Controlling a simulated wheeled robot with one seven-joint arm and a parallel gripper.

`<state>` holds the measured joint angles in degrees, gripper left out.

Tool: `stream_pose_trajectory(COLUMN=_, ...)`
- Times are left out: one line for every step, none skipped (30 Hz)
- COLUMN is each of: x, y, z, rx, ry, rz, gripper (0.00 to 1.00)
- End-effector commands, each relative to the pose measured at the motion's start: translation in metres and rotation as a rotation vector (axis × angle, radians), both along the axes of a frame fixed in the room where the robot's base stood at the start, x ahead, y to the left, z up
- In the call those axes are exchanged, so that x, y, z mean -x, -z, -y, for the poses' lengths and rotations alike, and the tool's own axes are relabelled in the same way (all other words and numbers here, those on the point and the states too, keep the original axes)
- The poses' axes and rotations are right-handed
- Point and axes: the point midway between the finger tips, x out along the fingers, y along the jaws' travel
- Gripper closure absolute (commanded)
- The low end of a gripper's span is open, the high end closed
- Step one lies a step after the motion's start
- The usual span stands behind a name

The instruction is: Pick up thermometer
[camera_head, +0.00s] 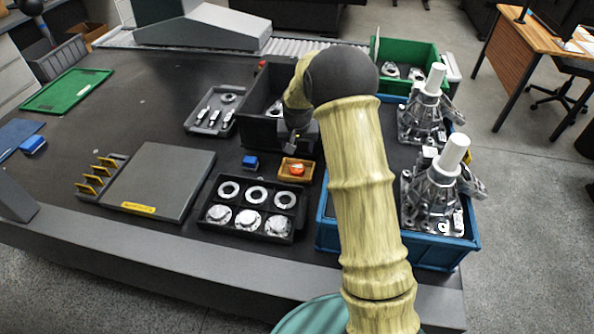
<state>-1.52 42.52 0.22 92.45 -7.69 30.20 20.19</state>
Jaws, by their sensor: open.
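I cannot tell for sure which item is the thermometer. A small blue block (250,162) lies on the dark table, and a small orange-red object (297,169) sits in a shallow tan tray (285,178) to its right. My gripper (291,146) is open, above and just behind the tan tray, by the front of a dark bin (262,128). It is small in this view, and nothing shows between its fingers. My arm hides part of the dark bin and the table behind it.
A black tray (236,207) of metal rings and flanges, a grey plate (175,175), and a grey tray (188,122) of metal parts stand left. A blue crate (462,250) with tall castings and a green bin (425,52) stand right. The left-centre table is clear.

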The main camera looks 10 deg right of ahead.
Motion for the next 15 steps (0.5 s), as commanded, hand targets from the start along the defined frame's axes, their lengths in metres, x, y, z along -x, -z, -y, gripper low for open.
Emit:
stream_pose_trajectory(x=-0.002, y=0.010, z=0.001, rx=0.000, ry=0.000, rz=-0.004, gripper=0.41)
stream_pose_trajectory(x=-0.003, y=0.015, z=0.001, rx=-0.001, ry=0.000, rz=-0.003, gripper=0.41)
stream_pose_trajectory(x=-0.005, y=0.022, z=0.001, rx=-0.001, ry=0.000, rz=-0.003, gripper=0.41)
stream_pose_trajectory(x=-0.007, y=0.027, z=0.002, rx=-0.001, ry=0.000, rz=-0.003, gripper=0.41)
stream_pose_trajectory(x=-0.008, y=0.032, z=0.002, rx=0.001, ry=-0.001, rz=-0.003, gripper=0.41)
stream_pose_trajectory(x=-0.009, y=0.039, z=0.002, rx=0.000, ry=-0.001, rz=-0.004, gripper=0.41)
stream_pose_trajectory(x=-0.011, y=0.044, z=0.002, rx=0.000, ry=-0.002, rz=-0.002, gripper=0.41)
stream_pose_trajectory(x=-0.013, y=0.049, z=0.003, rx=0.001, ry=-0.002, rz=-0.002, gripper=0.41)
stream_pose_trajectory(x=-0.014, y=0.056, z=0.003, rx=0.001, ry=-0.002, rz=-0.003, gripper=0.41)
stream_pose_trajectory(x=-0.015, y=0.061, z=0.003, rx=0.001, ry=-0.001, rz=-0.003, gripper=0.41)
stream_pose_trajectory(x=-0.017, y=0.066, z=0.004, rx=0.000, ry=-0.001, rz=-0.003, gripper=0.41)
stream_pose_trajectory(x=-0.019, y=0.071, z=0.004, rx=0.000, ry=-0.001, rz=-0.001, gripper=0.41)
stream_pose_trajectory(x=-0.020, y=0.074, z=0.004, rx=0.000, ry=0.000, rz=-0.001, gripper=0.41)
stream_pose_trajectory(x=-0.020, y=0.077, z=0.004, rx=0.000, ry=0.000, rz=-0.001, gripper=0.41)
stream_pose_trajectory(x=-0.021, y=0.080, z=0.004, rx=0.000, ry=0.000, rz=-0.001, gripper=0.41)
